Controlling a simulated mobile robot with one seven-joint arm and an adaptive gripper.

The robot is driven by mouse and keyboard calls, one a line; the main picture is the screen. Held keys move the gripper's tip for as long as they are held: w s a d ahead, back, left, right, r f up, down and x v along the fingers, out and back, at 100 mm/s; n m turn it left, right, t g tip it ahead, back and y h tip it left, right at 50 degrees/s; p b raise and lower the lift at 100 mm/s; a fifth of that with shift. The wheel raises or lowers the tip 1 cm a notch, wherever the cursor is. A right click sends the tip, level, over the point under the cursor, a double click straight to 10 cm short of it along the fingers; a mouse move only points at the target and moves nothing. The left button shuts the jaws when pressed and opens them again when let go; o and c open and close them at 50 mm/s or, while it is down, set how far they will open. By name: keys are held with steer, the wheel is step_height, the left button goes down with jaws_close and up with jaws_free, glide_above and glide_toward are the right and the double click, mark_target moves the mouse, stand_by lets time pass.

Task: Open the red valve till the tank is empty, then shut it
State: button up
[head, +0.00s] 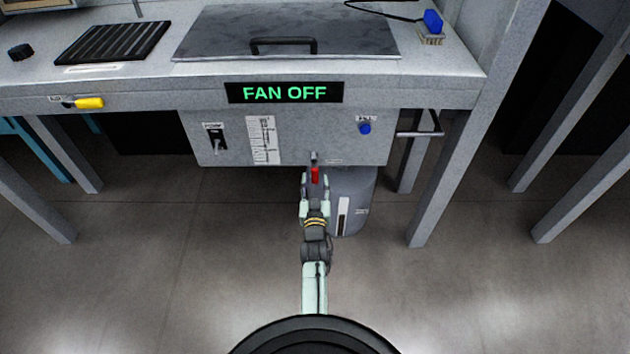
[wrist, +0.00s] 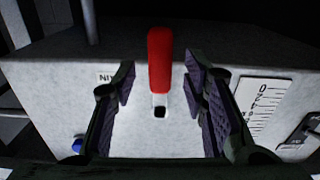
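The red valve (head: 315,174) hangs below the front panel of the bench. In the wrist view its red handle (wrist: 160,58) stands upright in the picture, above a small dark square opening. My gripper (wrist: 160,82) is open, with one finger on each side of the handle. Gaps show between the handle and both fingers. In the head view my gripper (head: 315,186) is at the valve, under the panel's lower edge. A grey cylinder (head: 362,190) with a pale vertical strip stands behind my gripper, partly hidden. I cannot tell any liquid level.
The panel carries a white scale (head: 262,140), a black switch (head: 215,138) and a blue knob (head: 365,128). A sign (head: 284,92) reads FAN OFF. A yellow handle (head: 89,103) is at the left.

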steer(key=shift+w, duration=0.7)
steer(key=shift+c, duration=0.5)
jaws_close()
